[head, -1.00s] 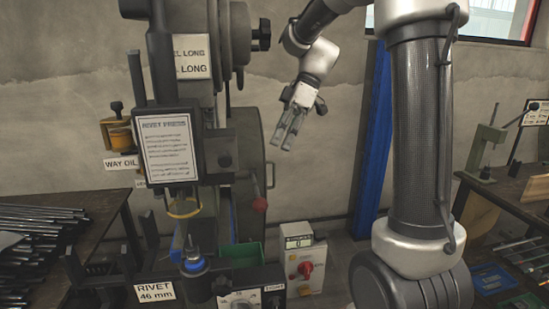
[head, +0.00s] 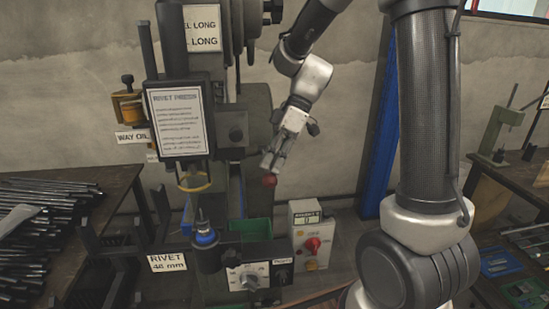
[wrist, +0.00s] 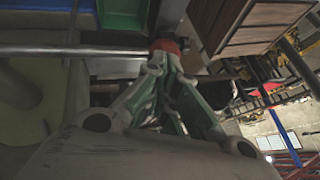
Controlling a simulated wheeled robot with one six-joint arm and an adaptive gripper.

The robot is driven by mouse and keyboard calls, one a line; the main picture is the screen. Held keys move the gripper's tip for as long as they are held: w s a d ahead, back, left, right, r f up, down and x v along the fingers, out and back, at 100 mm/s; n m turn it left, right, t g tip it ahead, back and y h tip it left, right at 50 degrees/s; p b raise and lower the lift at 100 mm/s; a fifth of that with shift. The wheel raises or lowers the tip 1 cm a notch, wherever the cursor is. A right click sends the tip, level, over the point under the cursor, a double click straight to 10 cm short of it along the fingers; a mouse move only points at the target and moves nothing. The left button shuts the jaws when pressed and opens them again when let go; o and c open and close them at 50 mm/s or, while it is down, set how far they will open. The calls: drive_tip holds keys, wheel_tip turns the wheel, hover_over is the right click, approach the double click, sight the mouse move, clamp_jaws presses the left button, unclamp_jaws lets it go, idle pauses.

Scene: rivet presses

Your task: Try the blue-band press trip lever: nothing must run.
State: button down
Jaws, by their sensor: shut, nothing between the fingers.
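The rivet press (head: 230,130) stands at the centre left, with a blue band (head: 204,238) around its lower tooling. The red ball (head: 269,181) of its trip lever sits right of the press body; the ball also shows in the wrist view (wrist: 167,45). My gripper (head: 272,166) is shut and empty, its fingertips pointing down right at the ball. In the wrist view my gripper (wrist: 157,68) has its fingertips just short of or against the ball; I cannot tell if they touch.
A control box (head: 312,245) with a red rotary switch and a small display stands right of the press base. A green bin (head: 250,231) sits behind the front bar. A bench with metal rods (head: 45,215) is at left, another bench (head: 510,180) at right.

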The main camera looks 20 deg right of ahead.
drive_tip(key=shift+s+f, duration=0.15)
drive_tip(key=shift+f, duration=0.25)
wheel_tip(320, 180, down, 8)
drive_tip(key=t, duration=0.3)
drive_tip(key=shift+s+r+n+h, duration=0.25)
drive_tip(key=shift+s+n+h, duration=0.1)
drive_tip(key=shift+n+h, duration=0.05)
drive_tip(key=shift+f, duration=0.1)
